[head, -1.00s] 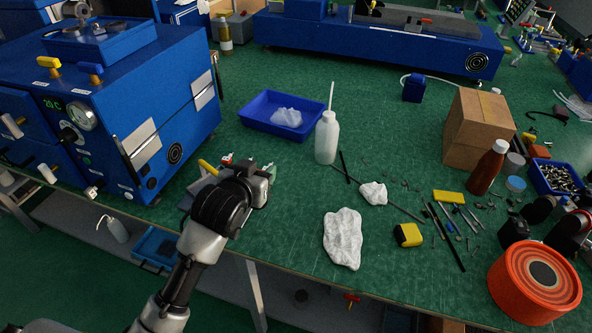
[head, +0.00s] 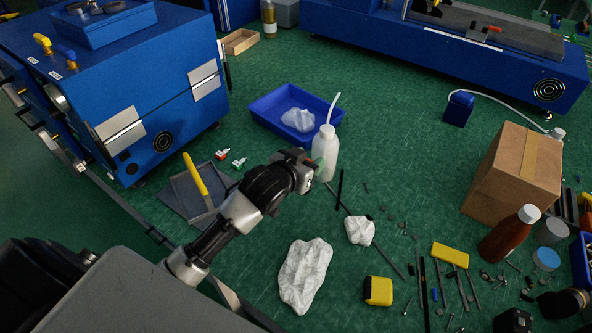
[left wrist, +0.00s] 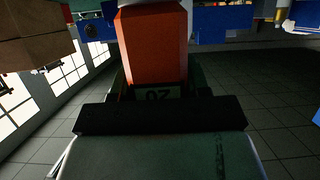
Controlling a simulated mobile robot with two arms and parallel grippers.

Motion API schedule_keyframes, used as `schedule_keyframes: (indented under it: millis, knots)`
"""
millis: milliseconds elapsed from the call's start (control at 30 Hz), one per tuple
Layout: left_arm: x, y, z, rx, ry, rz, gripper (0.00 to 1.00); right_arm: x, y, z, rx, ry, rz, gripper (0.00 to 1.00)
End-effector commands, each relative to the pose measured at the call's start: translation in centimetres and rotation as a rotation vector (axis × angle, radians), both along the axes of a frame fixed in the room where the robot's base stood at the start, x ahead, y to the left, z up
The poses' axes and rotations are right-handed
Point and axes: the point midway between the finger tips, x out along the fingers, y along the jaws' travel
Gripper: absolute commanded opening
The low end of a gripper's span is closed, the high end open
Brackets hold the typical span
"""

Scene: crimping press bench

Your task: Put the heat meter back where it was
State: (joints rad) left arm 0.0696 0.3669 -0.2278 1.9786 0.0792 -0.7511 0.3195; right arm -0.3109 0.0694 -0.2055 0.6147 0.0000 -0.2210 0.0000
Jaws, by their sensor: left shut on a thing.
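My left gripper (head: 312,172) is shut, in front of the white squeeze bottle (head: 326,150) in the head view. In the left wrist view an orange-red block (left wrist: 153,45) with a small pale panel, marked like an upside-down 20, stands right at the jaws. I take it to be the heat meter, held in the left gripper. In the head view the held thing is almost wholly hidden by the gripper. I cannot tell whether gripper and bottle touch. My right gripper is not in view.
A blue tray (head: 262,108) with a clear bag lies behind the gripper. A grey plate (head: 180,196) with a yellow-handled tool is to its left. White crumpled cloths (head: 304,272), a yellow-black item (head: 378,291) and a cardboard box (head: 512,178) lie to the right.

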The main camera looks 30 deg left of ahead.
Motion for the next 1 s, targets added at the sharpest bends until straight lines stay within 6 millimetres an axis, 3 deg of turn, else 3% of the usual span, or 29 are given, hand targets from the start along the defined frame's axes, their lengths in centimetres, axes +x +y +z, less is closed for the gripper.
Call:
schedule_keyframes:
  millis: [100, 300, 667, 1000]
  knots:
    - [1.2, 2.5, -1.5, 0.005, 0.000, 0.002, 0.16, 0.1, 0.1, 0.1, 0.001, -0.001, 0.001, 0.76]
    - [2.4, 4.7, -3.0, 0.002, -0.002, 0.000, 0.16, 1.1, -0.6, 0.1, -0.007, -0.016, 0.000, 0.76]
    - [2.4, 4.9, -7.0, -0.001, 0.001, -0.001, 0.16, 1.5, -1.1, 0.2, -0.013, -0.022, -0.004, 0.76]
    - [2.4, 4.9, -7.4, -0.001, -0.002, -0.002, 0.16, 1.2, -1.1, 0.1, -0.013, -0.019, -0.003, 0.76]
